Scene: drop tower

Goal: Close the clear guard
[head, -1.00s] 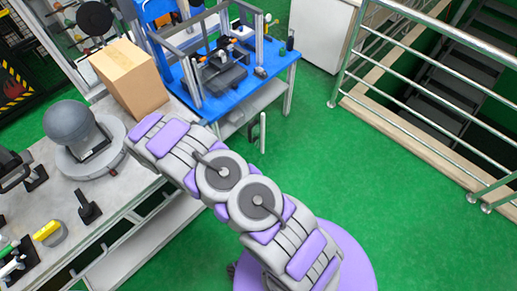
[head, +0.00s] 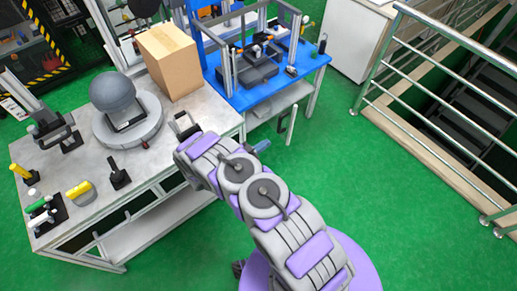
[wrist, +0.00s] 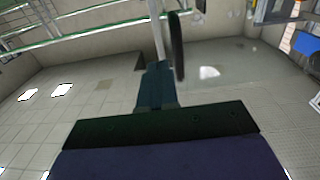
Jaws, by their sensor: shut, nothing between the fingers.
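The drop tower's metal frame (head: 232,70) stands on a blue table (head: 318,62). I cannot make out the clear panel itself. A pale upright bar (head: 292,125) with a dark handle (head: 280,122) stands out in front of the table, apparently the edge of the opened guard. My gripper (head: 262,146) is a small bluish tip past my arm, just below and left of the handle. In the wrist view my gripper (wrist: 156,68) is shut and empty. The dark handle (wrist: 177,45) is just beyond and right of its tip, beside the pale bar (wrist: 157,35). Contact cannot be told.
A grey workbench (head: 75,165) holds a cardboard box (head: 171,62), a grey dome device (head: 115,92) and several small tools. A metal railing (head: 440,85) guards a stairwell at right. The green floor (head: 390,190) between is clear.

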